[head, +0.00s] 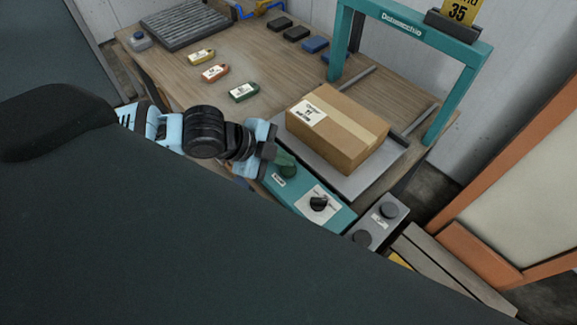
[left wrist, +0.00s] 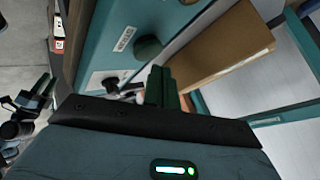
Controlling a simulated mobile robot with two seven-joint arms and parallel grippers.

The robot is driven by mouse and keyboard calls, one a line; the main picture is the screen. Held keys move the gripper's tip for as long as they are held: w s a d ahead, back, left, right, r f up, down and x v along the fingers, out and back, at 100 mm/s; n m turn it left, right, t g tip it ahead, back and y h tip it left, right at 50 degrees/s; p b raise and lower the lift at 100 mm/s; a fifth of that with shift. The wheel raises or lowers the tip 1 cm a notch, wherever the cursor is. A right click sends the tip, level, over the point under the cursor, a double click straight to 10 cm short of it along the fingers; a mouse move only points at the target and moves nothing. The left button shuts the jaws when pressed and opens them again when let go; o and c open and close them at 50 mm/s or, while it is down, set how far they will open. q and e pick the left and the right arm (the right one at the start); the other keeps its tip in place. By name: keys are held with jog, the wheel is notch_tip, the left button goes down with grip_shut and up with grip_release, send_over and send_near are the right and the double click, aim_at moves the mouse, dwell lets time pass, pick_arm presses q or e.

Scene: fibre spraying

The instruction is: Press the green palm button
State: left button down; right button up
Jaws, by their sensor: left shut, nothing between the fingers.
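The green palm button (head: 286,164) sits on the upper left part of the teal control box (head: 336,218), partly hidden behind my gripper. In the left wrist view the button (left wrist: 148,48) is a dark green round cap beside a white label. My left gripper (head: 269,150) is beside the button at its upper left in the head view. Its fingers (left wrist: 161,86) are shut and empty, with their tips close below the button in the wrist view. I cannot tell whether they touch it.
A black rotary knob (head: 319,203) is on the same box. A grey box with dark buttons (head: 380,222) stands to the right. Small coloured packs (head: 244,92) lie on the wooden table (head: 265,60).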

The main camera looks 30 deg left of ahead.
pick_arm(q)
jog(key=shift+f, duration=0.15)
pick_arm(e)
jog(key=shift+d, duration=0.1)
dwell(0.3)
pick_arm(q)
jog(key=shift+f, duration=0.3)
